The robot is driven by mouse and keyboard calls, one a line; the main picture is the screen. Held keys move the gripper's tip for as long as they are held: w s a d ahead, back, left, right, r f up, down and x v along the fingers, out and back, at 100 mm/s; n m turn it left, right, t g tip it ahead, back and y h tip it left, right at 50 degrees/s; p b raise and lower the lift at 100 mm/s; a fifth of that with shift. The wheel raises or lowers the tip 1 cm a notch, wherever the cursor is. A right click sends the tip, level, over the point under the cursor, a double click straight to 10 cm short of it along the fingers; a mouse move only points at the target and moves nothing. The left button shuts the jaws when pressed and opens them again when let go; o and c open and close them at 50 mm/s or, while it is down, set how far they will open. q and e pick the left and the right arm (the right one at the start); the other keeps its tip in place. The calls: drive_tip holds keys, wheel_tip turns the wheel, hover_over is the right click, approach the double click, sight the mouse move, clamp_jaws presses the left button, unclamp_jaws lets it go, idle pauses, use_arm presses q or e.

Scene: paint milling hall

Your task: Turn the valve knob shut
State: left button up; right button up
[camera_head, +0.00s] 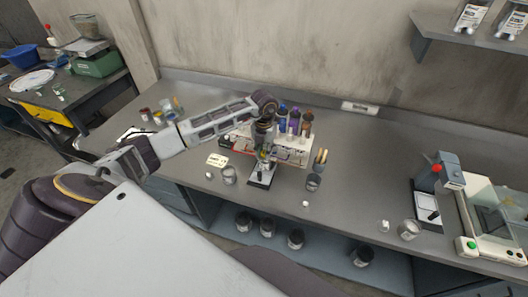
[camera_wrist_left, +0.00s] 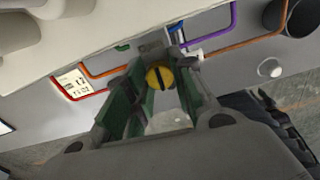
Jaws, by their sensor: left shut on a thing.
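The valve knob (camera_wrist_left: 159,77) is yellow with a dark slot across it. In the left wrist view it sits between the two fingers of my left gripper (camera_wrist_left: 161,68), which is shut on it. In the head view my left gripper (camera_head: 264,146) points down at the front of a pale dispenser (camera_head: 292,149) with coloured bottles on top. The knob is mostly hidden there by the gripper. Coloured tubes in red, orange and purple run along the dispenser front in the wrist view. My right gripper is not in view.
A small stand with a red knob (camera_head: 436,168) and a balance (camera_head: 495,218) are at the right. Bench space between them is mostly clear. More cans sit on the lower shelf.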

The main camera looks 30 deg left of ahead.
use_arm(q)
drive_tip(key=m+b, duration=0.5)
drive_tip(key=shift+f+m, duration=0.1)
drive_tip(key=shift+m, duration=0.3)
drive_tip(key=m+b, duration=0.4)
drive_tip(key=m, duration=0.1)
drive_tip(key=shift+m+b, duration=0.7)
drive_tip(key=shift+m, duration=0.7)
drive_tip(key=shift+m+b, duration=0.8)
drive_tip(key=shift+m, duration=0.7)
drive_tip(key=shift+r+m+b, duration=0.2)
drive_tip(key=shift+m+b, duration=0.2)
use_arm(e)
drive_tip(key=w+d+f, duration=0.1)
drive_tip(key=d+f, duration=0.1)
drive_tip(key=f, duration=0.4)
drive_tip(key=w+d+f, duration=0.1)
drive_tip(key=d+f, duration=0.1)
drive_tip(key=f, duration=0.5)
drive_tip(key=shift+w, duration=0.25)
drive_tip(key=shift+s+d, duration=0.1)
